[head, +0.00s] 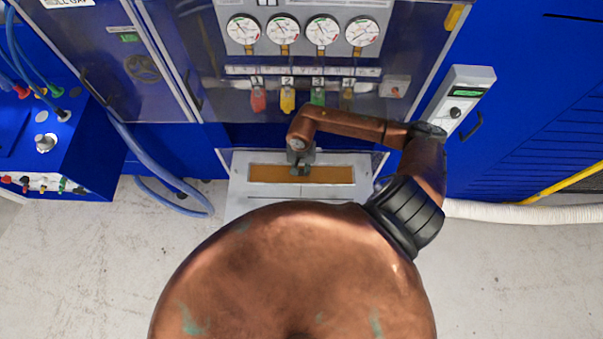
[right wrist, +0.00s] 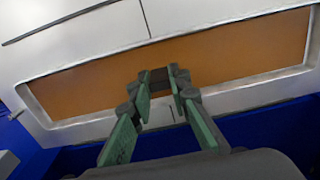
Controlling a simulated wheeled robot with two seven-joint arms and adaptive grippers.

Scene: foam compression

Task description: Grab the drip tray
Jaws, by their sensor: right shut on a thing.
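The drip tray (head: 240,193) is a pale metal tray with a long orange-brown recess, low at the front of the blue machine. It fills much of the right wrist view (right wrist: 250,92). My right gripper (head: 300,168) is over the middle of the tray. In the right wrist view, its green-grey fingers (right wrist: 159,84) close in on a small dark piece at the tray's near side. It is shut on the tray; the exact contact is partly hidden by the fingers. My left gripper is not in view.
Several dial gauges (head: 303,33) and coloured tags (head: 289,101) are on the machine above the tray. A blue hose (head: 160,178) loops at left and a white corrugated hose (head: 520,212) lies at right. A grey control box (head: 463,97) is near my right arm. Floor (head: 90,260) is clear at left.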

